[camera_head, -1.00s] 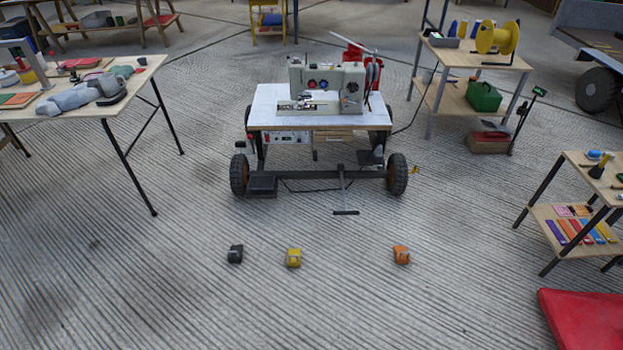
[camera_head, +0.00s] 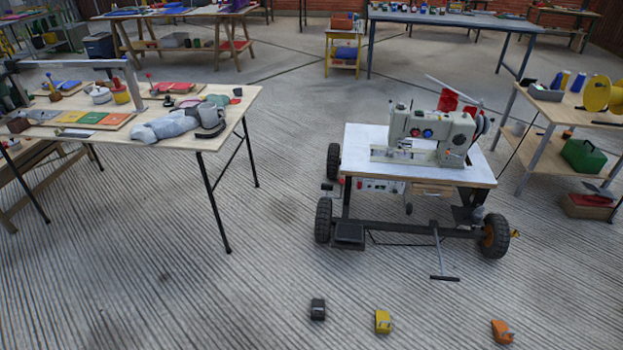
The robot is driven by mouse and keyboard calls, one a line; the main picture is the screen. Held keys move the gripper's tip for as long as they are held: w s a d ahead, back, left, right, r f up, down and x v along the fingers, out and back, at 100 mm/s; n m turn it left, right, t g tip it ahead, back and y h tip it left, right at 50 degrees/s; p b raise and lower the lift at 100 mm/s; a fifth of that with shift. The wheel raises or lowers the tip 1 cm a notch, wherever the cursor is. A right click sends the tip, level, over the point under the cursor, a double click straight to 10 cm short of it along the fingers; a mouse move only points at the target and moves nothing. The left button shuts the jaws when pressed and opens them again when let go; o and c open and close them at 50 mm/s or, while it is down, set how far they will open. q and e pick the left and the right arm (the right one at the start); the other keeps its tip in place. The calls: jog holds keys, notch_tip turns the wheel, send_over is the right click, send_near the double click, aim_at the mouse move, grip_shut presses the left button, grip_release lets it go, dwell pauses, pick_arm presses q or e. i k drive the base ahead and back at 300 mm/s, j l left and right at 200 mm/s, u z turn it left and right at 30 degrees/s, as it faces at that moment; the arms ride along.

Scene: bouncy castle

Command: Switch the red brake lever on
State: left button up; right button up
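A wheeled cart (camera_head: 361,150) carries a pale sewing machine (camera_head: 428,134) on its white top, right of the middle of the view. A red part (camera_head: 447,100) with a long pale bar shows behind the sewing machine; I cannot tell whether it is the brake lever. A black T-shaped bar (camera_head: 440,255) reaches from the cart's front axle down to the floor. No red brake lever can be made out for sure at this distance. Neither of my grippers is in view.
Small black (camera_head: 317,309), yellow (camera_head: 383,321) and orange (camera_head: 502,332) blocks lie on the floor before the cart. A cluttered table (camera_head: 245,98) stands left, a wooden shelf (camera_head: 545,108) right. Ribbed floor (camera_head: 200,290) is clear at the lower left.

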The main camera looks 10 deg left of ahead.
aim_at(324, 187)
jog(key=i+j+z, duration=0.1)
jog(key=j, duration=0.55)
jog(key=i+j, duration=0.15)
jog(key=j, duration=0.5)
jog(key=i+j+z, duration=0.15)
jog(key=j, duration=0.5)
jog(key=i+j, duration=0.1)
jog(key=j, duration=0.55)
jog(key=i+j+z, duration=0.4)
jog(key=i, duration=0.3)
jog(key=i+j+z, duration=0.35)
jog(key=i+j, duration=0.25)
jog(key=j, duration=0.2)
